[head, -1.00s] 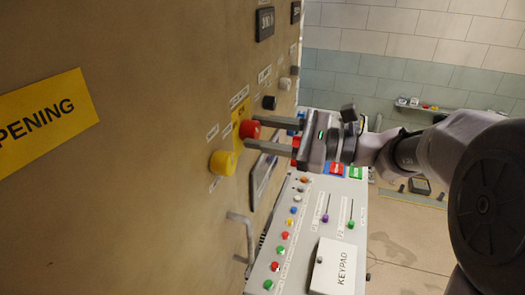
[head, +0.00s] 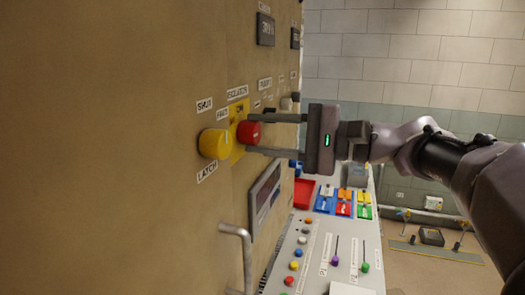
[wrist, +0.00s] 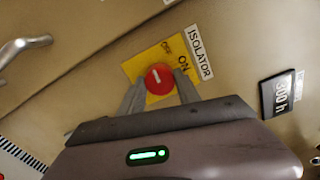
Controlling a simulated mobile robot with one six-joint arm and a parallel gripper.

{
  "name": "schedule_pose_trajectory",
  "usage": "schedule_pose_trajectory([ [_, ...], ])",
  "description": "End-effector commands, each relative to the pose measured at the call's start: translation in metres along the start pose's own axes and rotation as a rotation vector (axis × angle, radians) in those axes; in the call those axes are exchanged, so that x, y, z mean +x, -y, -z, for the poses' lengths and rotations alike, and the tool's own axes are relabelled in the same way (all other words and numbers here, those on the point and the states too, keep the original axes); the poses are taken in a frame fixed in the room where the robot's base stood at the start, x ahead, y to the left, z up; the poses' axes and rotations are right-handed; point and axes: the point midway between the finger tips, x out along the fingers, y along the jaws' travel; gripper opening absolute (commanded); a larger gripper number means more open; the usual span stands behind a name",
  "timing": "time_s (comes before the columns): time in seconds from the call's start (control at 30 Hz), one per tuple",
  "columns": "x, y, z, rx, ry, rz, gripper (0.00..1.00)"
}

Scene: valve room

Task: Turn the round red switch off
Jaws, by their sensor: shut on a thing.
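The round red switch (head: 249,132) sits on a yellow plate (head: 238,110) on the tan panel, labelled ISOLATOR. In the wrist view the red switch (wrist: 159,79) shows a white pointer line, with the words OFF and ON printed above it on the yellow plate (wrist: 145,62). The line slants toward the upper left; which word it points at I cannot tell for sure. My gripper (head: 262,134) reaches in from the right, its two fingers on either side of the knob. In the wrist view my gripper (wrist: 161,92) is shut on the red switch.
A yellow LATCH knob (head: 214,143) is close beside the red switch. A metal handle (head: 241,250) sticks out lower on the panel. A console with coloured buttons (head: 310,245) and a red tray (head: 303,194) stand beyond the panel.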

Motion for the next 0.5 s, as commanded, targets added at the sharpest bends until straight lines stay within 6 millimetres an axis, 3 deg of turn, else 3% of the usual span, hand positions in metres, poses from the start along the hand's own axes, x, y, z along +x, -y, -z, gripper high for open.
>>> schedule_pose_trajectory([
  [0.5,-0.0001,-0.0005,0.0002,-0.106,-0.003,-0.002,0.00],
])
